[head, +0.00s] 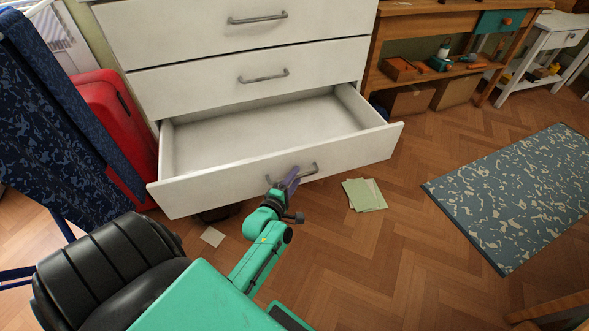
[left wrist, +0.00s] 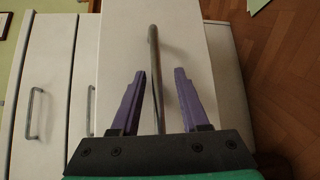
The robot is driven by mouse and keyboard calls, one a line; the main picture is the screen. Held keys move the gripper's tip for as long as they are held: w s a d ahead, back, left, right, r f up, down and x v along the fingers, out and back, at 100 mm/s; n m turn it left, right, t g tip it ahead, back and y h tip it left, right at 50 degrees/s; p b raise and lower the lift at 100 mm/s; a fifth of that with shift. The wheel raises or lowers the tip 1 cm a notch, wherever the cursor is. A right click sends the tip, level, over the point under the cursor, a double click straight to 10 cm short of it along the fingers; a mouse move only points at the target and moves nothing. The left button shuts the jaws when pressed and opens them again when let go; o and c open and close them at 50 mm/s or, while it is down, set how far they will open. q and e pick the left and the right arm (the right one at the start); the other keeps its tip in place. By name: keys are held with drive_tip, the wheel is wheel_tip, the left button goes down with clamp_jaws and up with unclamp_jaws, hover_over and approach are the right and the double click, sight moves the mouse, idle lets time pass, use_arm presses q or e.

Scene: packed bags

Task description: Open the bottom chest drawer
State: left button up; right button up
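The white chest (head: 240,50) stands at the upper middle of the head view. Its bottom drawer (head: 230,185) is pulled out, and the inside that shows looks empty. The drawers above it are shut. My left gripper (head: 290,178), with purple fingers, is at the bottom drawer's grey bar handle (head: 309,170). In the left wrist view the handle (left wrist: 155,75) runs between the two fingers of the left gripper (left wrist: 160,85), with a gap on each side, so the gripper is open around it. My right gripper is not in view.
A red suitcase (head: 108,120) and a dark blue patterned fabric item (head: 50,100) stand left of the chest. Green papers (head: 364,195) lie on the floor right of the drawer. A patterned mat (head: 520,195) lies farther right. A wooden bench (head: 400,22) stands behind.

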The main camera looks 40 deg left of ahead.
use_arm(q)
drive_tip(key=shift+r, duration=0.15)
drive_tip(key=p+v, duration=0.3)
drive_tip(key=v, duration=1.1)
drive_tip(key=shift+s+p, duration=0.3)
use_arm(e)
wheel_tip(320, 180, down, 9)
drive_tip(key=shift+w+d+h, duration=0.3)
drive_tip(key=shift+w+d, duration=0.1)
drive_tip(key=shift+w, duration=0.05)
